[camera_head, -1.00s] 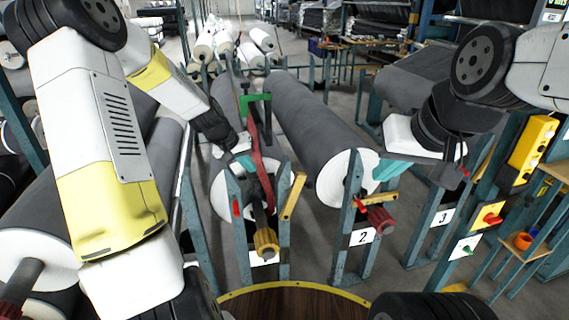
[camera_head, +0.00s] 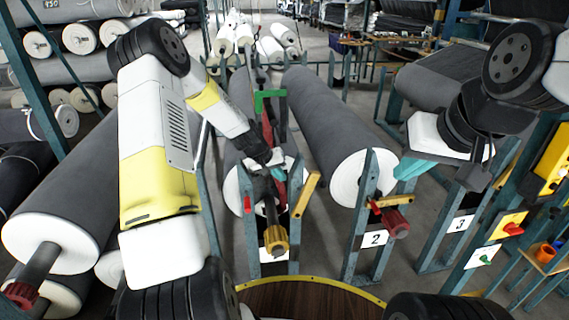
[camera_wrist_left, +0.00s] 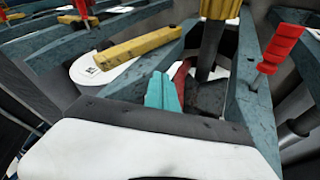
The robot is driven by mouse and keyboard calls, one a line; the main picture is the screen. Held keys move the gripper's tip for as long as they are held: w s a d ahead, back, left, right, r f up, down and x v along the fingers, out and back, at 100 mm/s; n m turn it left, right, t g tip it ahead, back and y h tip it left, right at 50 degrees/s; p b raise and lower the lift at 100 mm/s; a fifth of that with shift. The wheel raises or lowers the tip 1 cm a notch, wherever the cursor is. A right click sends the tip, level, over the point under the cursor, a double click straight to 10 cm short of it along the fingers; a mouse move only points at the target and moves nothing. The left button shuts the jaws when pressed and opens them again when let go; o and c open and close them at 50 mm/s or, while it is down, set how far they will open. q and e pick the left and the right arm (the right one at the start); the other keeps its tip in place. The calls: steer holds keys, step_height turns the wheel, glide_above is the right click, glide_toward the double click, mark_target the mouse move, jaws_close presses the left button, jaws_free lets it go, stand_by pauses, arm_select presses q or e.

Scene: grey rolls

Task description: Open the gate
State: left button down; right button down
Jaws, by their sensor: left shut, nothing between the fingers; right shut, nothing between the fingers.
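The gate is most likely the yellow bar (camera_head: 306,194) on the right post of the front stand (camera_head: 250,235); it slants upward. In the left wrist view the yellow bar (camera_wrist_left: 125,47) lies across the upper left, apart from the fingertips. My left gripper (camera_head: 278,173) is shut and empty, above the stand's opening and a little left of the bar. Its teal fingers (camera_wrist_left: 163,92) show in the left wrist view, beside a dark shaft (camera_wrist_left: 208,55). My right gripper (camera_head: 410,168) is shut and empty, right of the second roll.
A grey roll (camera_head: 330,125) rests on the stand labelled 2. The first roll's shaft ends in a yellow knob (camera_head: 276,240). A red-handled pin (camera_wrist_left: 280,48) stands near the left gripper. A red upright piece (camera_head: 268,130) with a green bracket (camera_head: 270,97) rises behind it.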

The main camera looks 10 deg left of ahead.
arm_select(q)
steer(key=shift+d, duration=0.1)
steer(key=shift+w+d+r, duration=0.2)
steer(key=shift+d, duration=0.4)
steer(key=shift+w+d+r, duration=0.15)
steer(key=shift+w+d, duration=0.05)
steer(key=shift+d, duration=0.4)
